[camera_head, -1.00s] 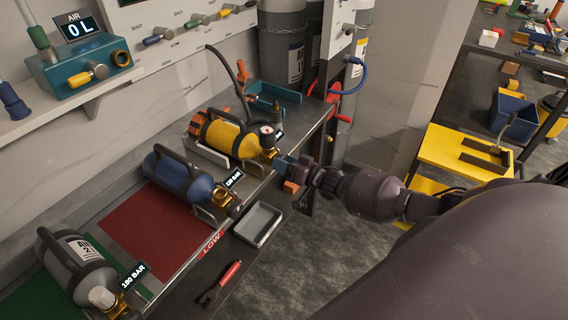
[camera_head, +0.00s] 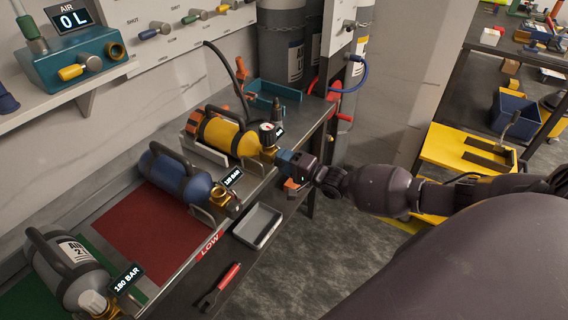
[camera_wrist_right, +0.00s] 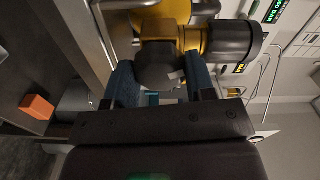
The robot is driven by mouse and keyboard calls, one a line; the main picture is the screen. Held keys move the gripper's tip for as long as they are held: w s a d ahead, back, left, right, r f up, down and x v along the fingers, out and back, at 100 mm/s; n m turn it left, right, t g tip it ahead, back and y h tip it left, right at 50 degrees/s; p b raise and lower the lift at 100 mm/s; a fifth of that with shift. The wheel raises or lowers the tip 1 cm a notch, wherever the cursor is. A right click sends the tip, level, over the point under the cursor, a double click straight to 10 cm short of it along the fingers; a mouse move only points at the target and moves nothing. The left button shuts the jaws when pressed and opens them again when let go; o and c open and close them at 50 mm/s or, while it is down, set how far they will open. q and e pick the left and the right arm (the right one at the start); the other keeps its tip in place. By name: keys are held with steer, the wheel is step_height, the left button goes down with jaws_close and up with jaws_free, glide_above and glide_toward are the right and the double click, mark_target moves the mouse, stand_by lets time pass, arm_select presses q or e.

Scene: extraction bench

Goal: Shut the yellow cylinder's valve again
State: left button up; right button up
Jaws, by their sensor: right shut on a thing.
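My right gripper (camera_head: 282,160) is at the valve end. In the wrist view its two blue fingers (camera_wrist_right: 160,82) stand on either side of the knob, shut on it. The knob's turn position cannot be told. My left gripper is not in view.
A blue cylinder (camera_head: 180,178) and a grey cylinder (camera_head: 72,272) lie nearer on the bench. A grey tray (camera_head: 258,226) and a red-handled tool (camera_head: 221,286) lie along the front.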

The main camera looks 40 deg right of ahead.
steer(key=shift+m+b, duration=0.85)
steer(key=shift+m, duration=1.25)
steer(key=o, duration=0.9)
steer(key=shift+o, duration=0.2)
steer(key=shift+s, duration=0.15)
steer(key=v, duration=1)
steer(key=shift+s+p, duration=0.2)
steer(key=shift+p, duration=0.1)
steer(key=shift+d, duration=0.1)
